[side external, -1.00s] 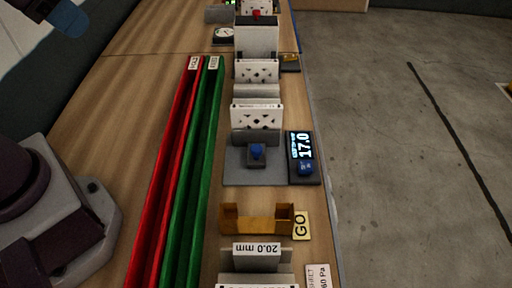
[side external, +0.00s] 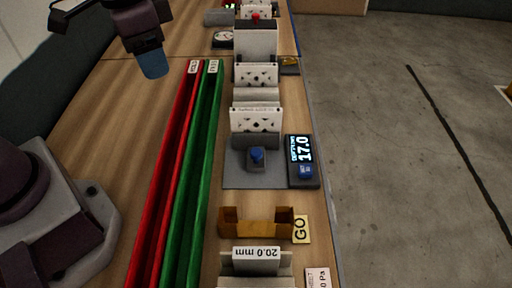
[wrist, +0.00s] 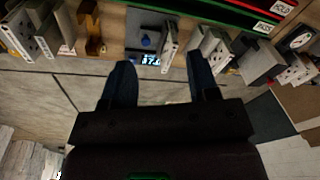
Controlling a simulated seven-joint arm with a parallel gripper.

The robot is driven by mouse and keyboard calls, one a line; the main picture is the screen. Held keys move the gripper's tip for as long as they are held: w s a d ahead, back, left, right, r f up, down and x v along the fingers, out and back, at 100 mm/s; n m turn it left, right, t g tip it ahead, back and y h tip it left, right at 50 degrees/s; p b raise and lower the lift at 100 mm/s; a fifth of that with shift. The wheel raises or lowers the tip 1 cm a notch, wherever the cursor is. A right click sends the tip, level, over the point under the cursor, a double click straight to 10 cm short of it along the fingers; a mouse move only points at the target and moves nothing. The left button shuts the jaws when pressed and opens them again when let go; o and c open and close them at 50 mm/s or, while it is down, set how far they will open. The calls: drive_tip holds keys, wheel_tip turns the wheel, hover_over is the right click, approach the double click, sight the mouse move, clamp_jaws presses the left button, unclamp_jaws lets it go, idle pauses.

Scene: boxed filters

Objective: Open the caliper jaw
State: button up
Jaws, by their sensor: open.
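The caliper station has a grey base plate (side external: 238,172) with a blue knob (side external: 256,154) on a small grey block. Beside it stands a dark readout (side external: 302,160) showing 17.0, with a blue button on it. A white perforated panel (side external: 255,121) stands upright at the plate's far edge. In the wrist view the blue knob (wrist: 146,41) and lit readout (wrist: 150,60) show beyond my fingers. My gripper (side external: 152,64) is high at the upper left, well away from the caliper. Its two blue fingers (wrist: 160,82) are spread apart with nothing between them.
A red channel (side external: 165,180) and a green channel (side external: 194,180) run along the bench left of the caliper. A brown open gauge (side external: 257,223) with a GO tag and a 20.0 mm block (side external: 256,254) stand nearer. More white panels and a dial stand farther back.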

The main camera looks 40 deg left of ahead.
sight(256, 151)
drive_tip(key=w+d+f+m+g, duration=0.1)
drive_tip(key=w+d+f+m, duration=0.9)
drive_tip(key=w+f+m, duration=0.3)
drive_tip(key=shift+m, duration=0.5)
wheel_tip(256, 151, down, 12)
drive_tip(key=shift+s+r, duration=0.15)
drive_tip(key=shift+r, duration=0.05)
